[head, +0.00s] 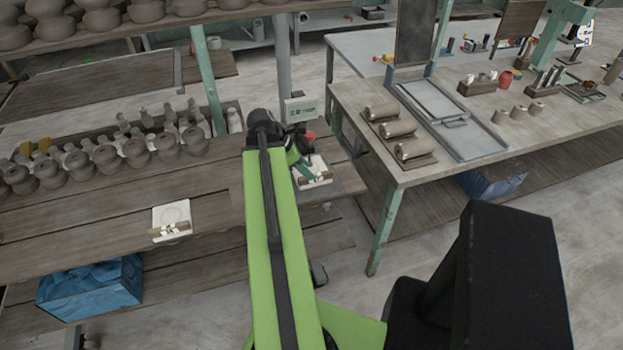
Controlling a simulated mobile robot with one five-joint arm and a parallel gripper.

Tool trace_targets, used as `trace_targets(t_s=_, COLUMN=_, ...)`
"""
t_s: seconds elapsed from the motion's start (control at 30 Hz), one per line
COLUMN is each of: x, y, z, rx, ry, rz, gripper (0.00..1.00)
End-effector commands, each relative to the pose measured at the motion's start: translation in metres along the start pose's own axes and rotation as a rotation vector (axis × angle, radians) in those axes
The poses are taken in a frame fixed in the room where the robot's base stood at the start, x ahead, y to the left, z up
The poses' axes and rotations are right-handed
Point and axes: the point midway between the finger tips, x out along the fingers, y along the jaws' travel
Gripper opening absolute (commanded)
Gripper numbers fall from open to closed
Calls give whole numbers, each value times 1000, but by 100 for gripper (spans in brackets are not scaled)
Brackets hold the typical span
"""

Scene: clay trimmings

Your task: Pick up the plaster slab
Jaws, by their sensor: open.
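One white square slab (172,214) with a faint ring on its face lies on the wooden shelf at left, with small brown and white pieces at its near edge. A second white slab (318,164) lies farther right, just past the end of my green arm, with small brown pieces at its near side. I cannot tell which one is the plaster slab. My gripper (306,168) is open, over or beside the right-hand slab. It is small and partly hidden by my arm, and I cannot tell whether it touches the slab.
Rows of grey clay pots (108,150) stand on the shelf behind the left slab. A small sign box (301,109) stands beyond my gripper. A worktable (470,125) with clay rolls and trays is at right. A blue bundle (90,287) sits below the shelf.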

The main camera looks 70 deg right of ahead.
Motion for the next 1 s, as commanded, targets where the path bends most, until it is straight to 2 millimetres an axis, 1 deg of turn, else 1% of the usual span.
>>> trace_targets(t_s=0.1, x=1, y=0, z=0, rx=0, ry=0, rz=0, gripper=42)
trace_targets(t_s=0.17, x=6, y=1, z=0, rx=0, ry=0, rz=0, gripper=42)
trace_targets(t_s=0.33, x=36, y=7, z=0, rx=1, ry=0, rz=-1, gripper=42)
trace_targets(t_s=0.4, x=49, y=6, z=0, rx=1, ry=0, rz=-1, gripper=42)
trace_targets(t_s=0.47, x=54, y=6, z=1, rx=1, ry=0, rz=-1, gripper=42)
trace_targets(t_s=0.7, x=51, y=6, z=4, rx=-1, ry=0, rz=0, gripper=42)
trace_targets(t_s=1.0, x=54, y=6, z=2, rx=-1, ry=0, rz=0, gripper=42)
